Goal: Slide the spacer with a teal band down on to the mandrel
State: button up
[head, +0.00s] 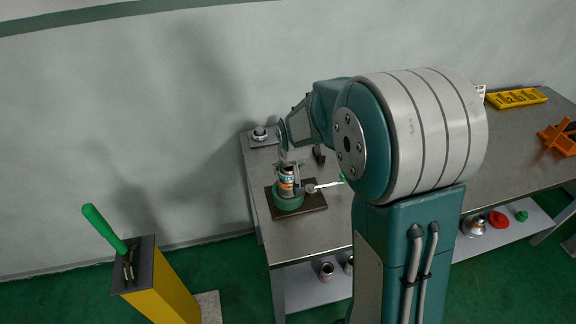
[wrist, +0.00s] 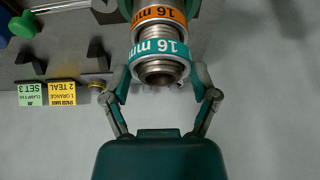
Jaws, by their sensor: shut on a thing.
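The spacer with the teal band (wrist: 160,51), marked 16 mm, sits between the two fingers of my gripper (wrist: 161,76) in the wrist view. The fingers are shut on its sides. A bare metal end shows in front of the band; I cannot tell whether it is the spacer's own end or the mandrel's. Beyond it is a spacer with an orange band (wrist: 158,14), in line with the teal one. In the head view the orange-banded spacer (head: 286,186) stands upright above the green vise (head: 288,202). The mandrel is mostly hidden by the spacers.
The vise stands on a dark plate near the left end of the grey bench (head: 300,235). A silver handle (head: 325,186) sticks out to its right. A metal fitting (head: 260,134) stands behind. A yellow post (head: 160,290) with a green-handled tool is left of the bench.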

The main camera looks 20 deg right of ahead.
jog(key=shift+f, duration=0.75)
jog(key=o, duration=0.9)
jog(key=shift+v, duration=5.9)
jog(key=shift+a, duration=0.1)
